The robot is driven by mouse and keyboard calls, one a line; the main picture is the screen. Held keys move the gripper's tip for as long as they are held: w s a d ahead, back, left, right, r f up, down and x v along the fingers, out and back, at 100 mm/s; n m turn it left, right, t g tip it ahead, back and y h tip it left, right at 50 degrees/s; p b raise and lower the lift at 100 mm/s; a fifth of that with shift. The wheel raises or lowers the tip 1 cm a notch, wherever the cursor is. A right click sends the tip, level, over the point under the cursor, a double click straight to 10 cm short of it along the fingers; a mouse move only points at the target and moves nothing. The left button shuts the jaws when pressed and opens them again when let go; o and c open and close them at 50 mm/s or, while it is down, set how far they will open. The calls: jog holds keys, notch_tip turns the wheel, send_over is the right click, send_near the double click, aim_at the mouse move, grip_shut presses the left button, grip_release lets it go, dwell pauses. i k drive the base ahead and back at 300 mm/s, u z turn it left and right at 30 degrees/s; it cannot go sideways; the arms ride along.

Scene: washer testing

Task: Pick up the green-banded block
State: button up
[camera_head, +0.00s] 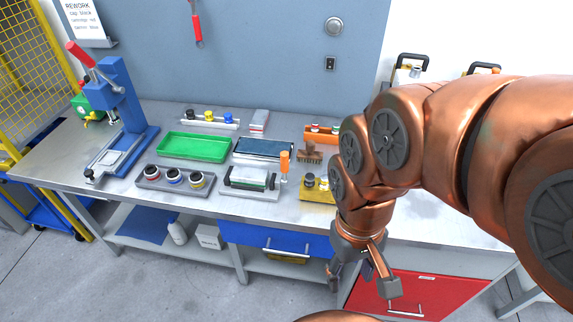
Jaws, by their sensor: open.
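A pale block with a thin greenish band (248,179) lies in a grey clamp fixture (262,195) near the front of the bench; it is small, so its details are unclear. An orange-handled toggle clamp (285,162) stands at the fixture's right end. My gripper (361,286) hangs open and empty, pointing down, in front of the red drawer in the picture. It is to the right of the block and apart from it.
A green tray (180,147), a dark tray (262,148) and a holder with three round caps (174,190) surround the fixture. A blue press (122,110) stands left. A yellow fixture (317,196) sits between the clamp and my arm, which hides the bench's right part.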

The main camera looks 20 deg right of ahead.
aim_at(240, 175)
jog(key=u, duration=0.45)
jog(key=k, duration=0.6)
jog(key=u, duration=1.1)
jog(key=i, duration=1.8)
jog(key=z, duration=0.2)
